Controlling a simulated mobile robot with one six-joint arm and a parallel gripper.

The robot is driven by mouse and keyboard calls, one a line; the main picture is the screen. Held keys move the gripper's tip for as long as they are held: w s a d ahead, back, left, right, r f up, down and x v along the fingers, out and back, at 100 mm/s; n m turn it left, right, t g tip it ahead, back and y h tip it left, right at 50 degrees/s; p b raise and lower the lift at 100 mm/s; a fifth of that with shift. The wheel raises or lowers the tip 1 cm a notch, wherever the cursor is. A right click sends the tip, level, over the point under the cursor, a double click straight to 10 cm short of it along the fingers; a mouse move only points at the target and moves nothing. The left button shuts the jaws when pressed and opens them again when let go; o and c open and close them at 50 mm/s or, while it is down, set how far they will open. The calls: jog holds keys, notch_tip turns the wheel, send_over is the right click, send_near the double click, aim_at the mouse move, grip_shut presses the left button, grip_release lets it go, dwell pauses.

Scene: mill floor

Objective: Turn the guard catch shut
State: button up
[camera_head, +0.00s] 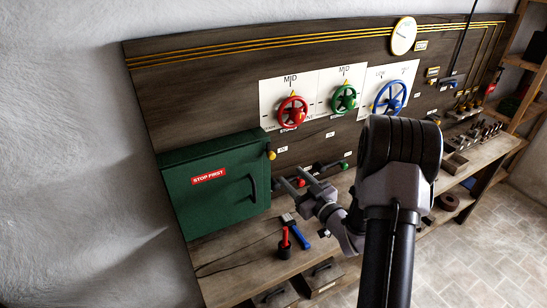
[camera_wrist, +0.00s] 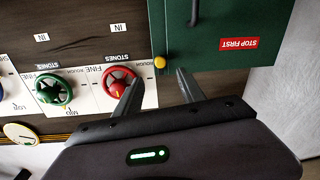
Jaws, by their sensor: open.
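The green guard (camera_head: 215,210) is a box with a red "STOP FIRST" label and a dark handle, against the board at left. It appears closed. The guard catch, a small yellow-orange knob (camera_head: 271,154), sits by its upper right edge. In the upside-down wrist view the catch (camera_wrist: 160,62) shows just beyond the fingertips, roughly centred between them, and the guard (camera_wrist: 215,55) is at upper right. My gripper (camera_head: 288,176) is open and empty, its fingers pointing at the board near the catch, with no clear contact. Whether the catch is turned cannot be told.
Red (camera_head: 292,112), green (camera_head: 344,98) and blue (camera_head: 390,97) handwheels stand out from the board to the right. Below lie a blue-handled brush (camera_head: 297,231) and a red-and-black tool (camera_head: 285,243) on the bench (camera_head: 235,245). Small knobs (camera_head: 301,183) project below the wheels.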

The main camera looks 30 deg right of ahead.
aim_at(273, 157)
jog(key=w, duration=0.7)
jog(key=w+a, duration=0.1)
jog(key=w, duration=0.2)
jog(key=shift+w, duration=0.4)
grip_shut()
